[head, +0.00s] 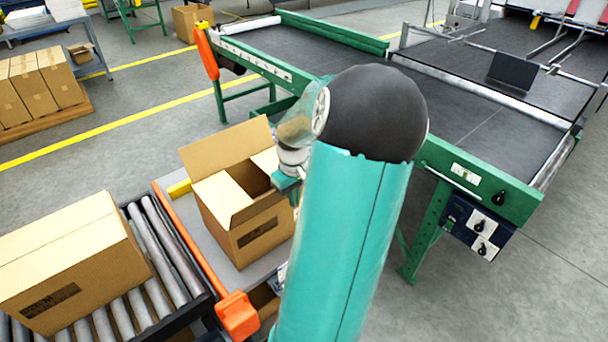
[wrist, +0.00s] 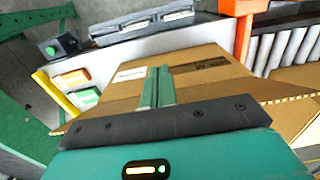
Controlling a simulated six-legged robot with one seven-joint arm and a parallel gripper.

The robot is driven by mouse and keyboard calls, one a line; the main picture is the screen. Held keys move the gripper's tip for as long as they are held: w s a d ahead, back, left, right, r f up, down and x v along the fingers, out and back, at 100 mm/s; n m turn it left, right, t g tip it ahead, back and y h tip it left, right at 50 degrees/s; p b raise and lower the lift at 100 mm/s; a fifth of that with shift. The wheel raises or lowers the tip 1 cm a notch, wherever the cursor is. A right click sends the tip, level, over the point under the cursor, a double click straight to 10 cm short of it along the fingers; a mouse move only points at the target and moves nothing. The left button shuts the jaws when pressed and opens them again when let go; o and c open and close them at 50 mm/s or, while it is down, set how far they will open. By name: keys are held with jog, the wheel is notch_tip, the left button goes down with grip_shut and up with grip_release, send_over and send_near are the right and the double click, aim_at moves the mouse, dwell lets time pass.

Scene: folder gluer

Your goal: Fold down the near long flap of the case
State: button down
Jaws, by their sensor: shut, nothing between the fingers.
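The open cardboard case (head: 262,238) stands on a grey table in the head view, a dark printed label on its near side. Its far long flap (head: 222,146) stands up and leans outward. A short flap (head: 220,198) lies across the left part of the opening. The near long flap (head: 256,206) seems to stand tilted along the near edge, partly behind my arm. In the wrist view the case (wrist: 215,85) fills the middle, with its dark label and a white one. My gripper (wrist: 157,72) is shut and empty in front of it; whether it touches is unclear.
A closed case (head: 75,260) sits on the roller conveyor (head: 150,250) at left. An orange rail and end block (head: 238,314) border the table. A green-framed belt machine (head: 480,185) stands behind and right. Push buttons (wrist: 80,97) show left in the wrist view.

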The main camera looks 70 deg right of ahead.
aim_at(279, 198)
dwell(0.4)
jog(key=shift+w+d, duration=0.55)
jog(key=shift+w, duration=0.55)
jog(key=shift+w+d, duration=0.6)
jog(key=shift+w, duration=0.5)
jog(key=shift+w+d, duration=0.55)
jog(key=shift+w, duration=0.65)
